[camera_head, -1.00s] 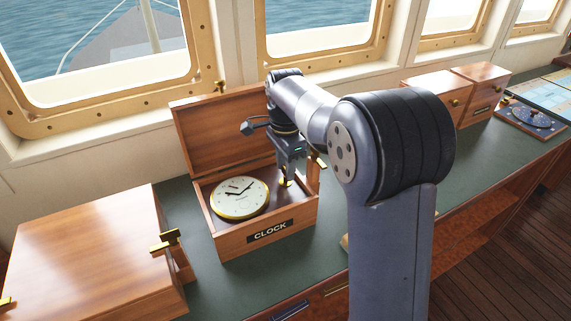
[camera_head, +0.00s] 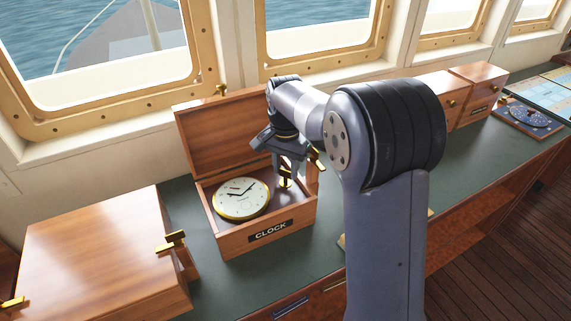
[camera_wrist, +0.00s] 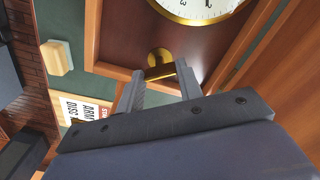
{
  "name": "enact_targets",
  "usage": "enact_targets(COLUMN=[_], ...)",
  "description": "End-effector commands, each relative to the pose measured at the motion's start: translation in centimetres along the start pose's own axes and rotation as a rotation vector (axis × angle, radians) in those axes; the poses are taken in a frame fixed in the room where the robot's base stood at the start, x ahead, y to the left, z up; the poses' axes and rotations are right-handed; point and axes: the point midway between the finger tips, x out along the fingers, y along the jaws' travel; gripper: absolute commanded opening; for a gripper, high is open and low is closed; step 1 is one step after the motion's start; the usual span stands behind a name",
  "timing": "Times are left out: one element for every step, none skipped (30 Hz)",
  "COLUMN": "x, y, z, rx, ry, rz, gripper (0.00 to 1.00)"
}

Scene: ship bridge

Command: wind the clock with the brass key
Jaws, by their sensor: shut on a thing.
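The clock (camera_head: 241,198) has a white dial with a brass rim and sits in an open wooden box (camera_head: 237,239) labelled CLOCK, its lid up. Part of the dial shows in the wrist view (camera_wrist: 200,6). My gripper (camera_head: 288,172) points down into the box, right of the dial. In the wrist view my gripper (camera_wrist: 160,84) has its fingers on either side of the brass key (camera_wrist: 160,71), holding its bar. A round brass piece (camera_wrist: 159,56) lies under the bar on the box floor. The key's lower end is hidden, so how deep it sits cannot be told.
A closed wooden box (camera_head: 90,250) with a brass latch stands at the left. More wooden boxes (camera_head: 480,90) stand at the back right. A pale block (camera_wrist: 57,57) and a printed card (camera_wrist: 90,108) show beside the clock box. The raised lid (camera_head: 220,135) is close behind my gripper.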

Motion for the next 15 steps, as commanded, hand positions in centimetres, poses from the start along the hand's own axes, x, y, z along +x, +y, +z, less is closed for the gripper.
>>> enact_targets(x=[-0.08,-0.08,-0.07,-0.06,-0.05,-0.05,-0.05,-0.04,-0.04,-0.04,-0.03,-0.03,-0.03,-0.03,-0.03], y=[-0.02,-0.02,-0.02,-0.02,-0.03,-0.03,-0.03,-0.03,-0.03,-0.03,-0.03,-0.04,-0.04,-0.04,-0.04], z=[0.0,0.0,-0.01,-0.01,-0.01,-0.01,-0.01,-0.01,-0.01,-0.02,-0.02,-0.02,-0.02,-0.02,-0.02], rx=[-0.013,-0.02,-0.029,-0.034,-0.038,-0.042,-0.044,-0.046,-0.048,-0.049,-0.049,-0.049,-0.049,-0.049,-0.048], ry=[0.0,0.0,0.0,0.0,0.0,0.0,0.001,0.001,0.001,0.001,0.001,0.001,0.001,0.001,0.001], rz=[-0.001,-0.001,-0.001,-0.001,-0.001,-0.001,-0.002,-0.002,-0.002,-0.002,-0.002,-0.002,-0.002,-0.002,-0.002], gripper=[0.12,0.12,0.12,0.12,0.12,0.12,0.12,0.12,0.12,0.12,0.12,0.12,0.12,0.12,0.12])
